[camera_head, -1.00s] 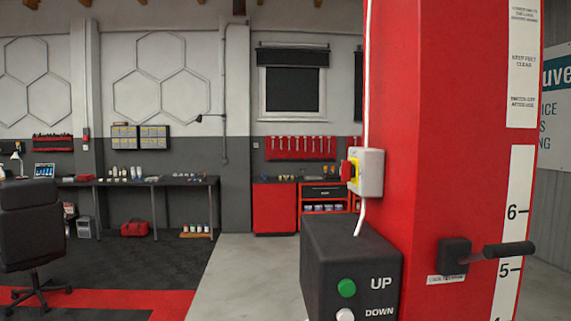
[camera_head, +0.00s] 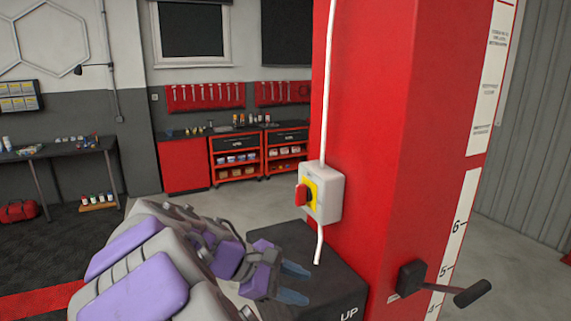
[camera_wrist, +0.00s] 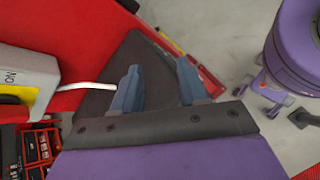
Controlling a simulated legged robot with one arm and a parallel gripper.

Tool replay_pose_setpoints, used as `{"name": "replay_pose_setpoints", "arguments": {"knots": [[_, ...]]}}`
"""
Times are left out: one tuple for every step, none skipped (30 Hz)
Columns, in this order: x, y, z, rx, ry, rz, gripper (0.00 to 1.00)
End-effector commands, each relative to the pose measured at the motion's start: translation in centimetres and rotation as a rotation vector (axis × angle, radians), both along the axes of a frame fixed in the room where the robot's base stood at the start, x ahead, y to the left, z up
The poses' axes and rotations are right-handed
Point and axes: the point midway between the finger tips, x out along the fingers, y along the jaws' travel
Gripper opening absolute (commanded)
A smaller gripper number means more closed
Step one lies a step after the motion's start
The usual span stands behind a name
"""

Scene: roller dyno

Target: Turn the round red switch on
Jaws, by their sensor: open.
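The round red switch (camera_head: 302,195) sits on a yellow plate on the side of a grey-white box (camera_head: 332,197), fixed to a red column.
The black control box (camera_head: 345,285) stands at the column's foot. A white cable (camera_head: 325,110) runs along the red column (camera_head: 385,130). A crank handle (camera_head: 470,293) sticks out at right. Red tool cabinets (camera_head: 235,155) stand at the back, with open floor before them.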

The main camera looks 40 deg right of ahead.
Motion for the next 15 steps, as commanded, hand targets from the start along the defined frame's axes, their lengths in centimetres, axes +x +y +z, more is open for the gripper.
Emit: {"name": "replay_pose_setpoints", "arguments": {"knots": [[2.2, -0.5, 3.1, -0.046, 0.058, 0.04, 0.43], [3.2, -0.8, 4.1, -0.075, 0.1, 0.062, 0.43], [4.7, -0.9, 5.4, -0.112, 0.15, 0.092, 0.43], [5.8, -0.9, 6.0, -0.137, 0.19, 0.116, 0.43], [7.0, -0.8, 6.6, -0.163, 0.23, 0.14, 0.43], [8.5, -0.5, 7.5, -0.197, 0.278, 0.17, 0.43], [9.6, -0.2, 7.9, -0.221, 0.319, 0.189, 0.43], [10.7, 0.1, 8.3, -0.245, 0.358, 0.208, 0.43], [12.2, 0.7, 8.8, -0.272, 0.403, 0.238, 0.43], [13.3, 1.1, 9.0, -0.293, 0.44, 0.257, 0.43], [14.2, 1.5, 9.3, -0.31, 0.472, 0.273, 0.43], [15.4, 2.1, 9.6, -0.33, 0.51, 0.293, 0.43], [16.2, 2.6, 9.7, -0.344, 0.539, 0.308, 0.43], [16.9, 3.0, 9.7, -0.357, 0.564, 0.321, 0.43], [17.8, 3.6, 9.9, -0.371, 0.589, 0.337, 0.43]]}}
